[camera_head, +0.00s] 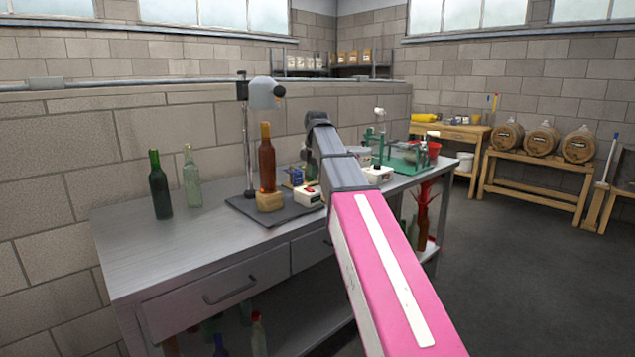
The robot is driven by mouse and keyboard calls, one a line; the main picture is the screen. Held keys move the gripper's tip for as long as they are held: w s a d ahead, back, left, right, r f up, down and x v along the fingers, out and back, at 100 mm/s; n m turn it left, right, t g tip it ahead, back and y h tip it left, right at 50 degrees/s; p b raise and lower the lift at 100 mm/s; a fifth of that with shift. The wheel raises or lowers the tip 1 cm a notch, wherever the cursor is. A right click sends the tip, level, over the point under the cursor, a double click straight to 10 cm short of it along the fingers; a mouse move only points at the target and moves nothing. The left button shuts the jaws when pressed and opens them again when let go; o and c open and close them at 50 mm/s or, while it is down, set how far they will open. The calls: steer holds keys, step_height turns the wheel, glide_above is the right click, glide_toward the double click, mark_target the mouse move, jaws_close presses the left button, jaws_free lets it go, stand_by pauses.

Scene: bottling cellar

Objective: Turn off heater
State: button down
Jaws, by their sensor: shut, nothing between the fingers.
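A grey, hooded heater-like head (264,93) hangs on a tall thin stand above the left part of the metal bench. A brown bottle (267,165) with an orange top stands upright under it on a small wooden block (270,201). A small white box (308,195) with red and dark parts, perhaps its control, lies on the dark mat to the right of the block. My gripper (312,172) points down just above and behind this box, shut and empty. My wrist hides part of it. I cannot tell the switch's position or whether they touch.
A dark green bottle (159,185) and a clear bottle (192,178) stand on the bench (190,243) at left. A blue box (296,176), another white box (378,174) and a green device (402,157) are nearby. Barrels (541,138) stand on a rack at right. The floor at right is clear.

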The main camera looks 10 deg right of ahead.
mark_target(307, 188)
step_height(307, 188, up, 9)
steer(key=shift+s+d, duration=0.15)
steer(key=shift+s, duration=0.25)
steer(key=shift+w, duration=0.1)
steer(key=shift+w+a+r, duration=0.1)
steer(key=shift+w+a, duration=0.3)
steer(key=shift+a, duration=0.2)
steer(key=f, duration=0.4)
steer(key=w+f, duration=0.1)
steer(key=f, duration=0.4)
steer(key=a+f, duration=0.1)
steer(key=f, duration=0.4)
steer(key=shift+w, duration=0.2)
